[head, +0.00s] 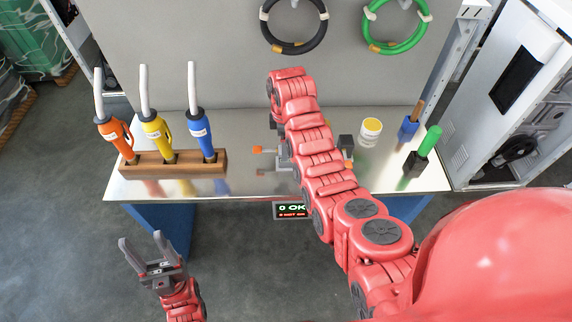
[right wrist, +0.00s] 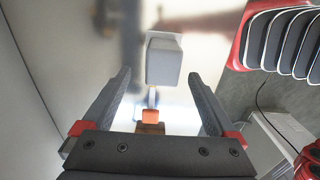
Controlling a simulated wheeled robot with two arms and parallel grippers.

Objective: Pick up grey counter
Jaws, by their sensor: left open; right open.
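A pale grey block, which looks like the grey counter (right wrist: 163,62), shows in the right wrist view between the fingertips of my right gripper (right wrist: 160,76). The right gripper is open. I cannot tell whether the fingertips are level with the block or short of it. An orange-tipped piece (right wrist: 151,116) lies nearer the palm in that view. In the head view my right arm hides most of this spot; a grey part with an orange knob (head: 257,150) shows left of the arm on the table. My left gripper (head: 141,241) is open and empty, in front of the table at lower left.
A wooden rack (head: 215,163) with orange, yellow and blue dispensers stands on the metal table (head: 240,187) at left. A yellow-topped white container (head: 370,130), a blue holder (head: 408,129) and a green-handled tool (head: 428,142) stand at right. Black and green coils hang behind.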

